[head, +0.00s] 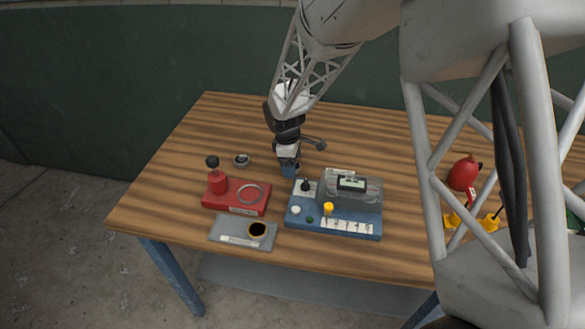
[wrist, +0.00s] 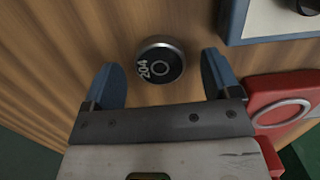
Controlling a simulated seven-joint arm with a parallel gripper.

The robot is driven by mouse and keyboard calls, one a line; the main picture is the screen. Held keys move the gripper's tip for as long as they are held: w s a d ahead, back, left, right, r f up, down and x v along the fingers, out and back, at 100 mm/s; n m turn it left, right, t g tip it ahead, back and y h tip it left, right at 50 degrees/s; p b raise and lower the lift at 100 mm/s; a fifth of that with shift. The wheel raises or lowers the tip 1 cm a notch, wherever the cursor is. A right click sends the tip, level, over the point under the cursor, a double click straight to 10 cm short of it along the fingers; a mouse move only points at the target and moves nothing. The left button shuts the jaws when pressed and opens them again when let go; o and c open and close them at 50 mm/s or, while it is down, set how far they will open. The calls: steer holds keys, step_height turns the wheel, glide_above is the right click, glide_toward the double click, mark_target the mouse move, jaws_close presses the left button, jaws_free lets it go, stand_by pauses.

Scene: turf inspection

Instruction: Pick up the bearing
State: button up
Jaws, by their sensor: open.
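The bearing (head: 241,160) is a small round ring lying flat on the wooden table, behind the red fixture. In the wrist view it shows as a dark disc with a silver rim and the mark "204" (wrist: 160,62). My gripper (head: 289,172) is open and empty, with blue fingers pointing down. In the head view it appears to the right of the bearing, behind the blue fixture. In the wrist view the bearing appears between and slightly beyond the two fingertips, apart from both. The height of the fingers above the table is hard to tell.
A red fixture (head: 224,207) with a knobbed post and ring stands in front of the bearing. A blue fixture (head: 300,222) with buttons and a display is to its right. A grey plate (head: 223,231) lies at the front edge. The table's left and back are clear.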

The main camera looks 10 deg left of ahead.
steer(key=shift+f, duration=0.4)
steer(key=c, duration=1.1)
steer(key=shift+r, duration=5)
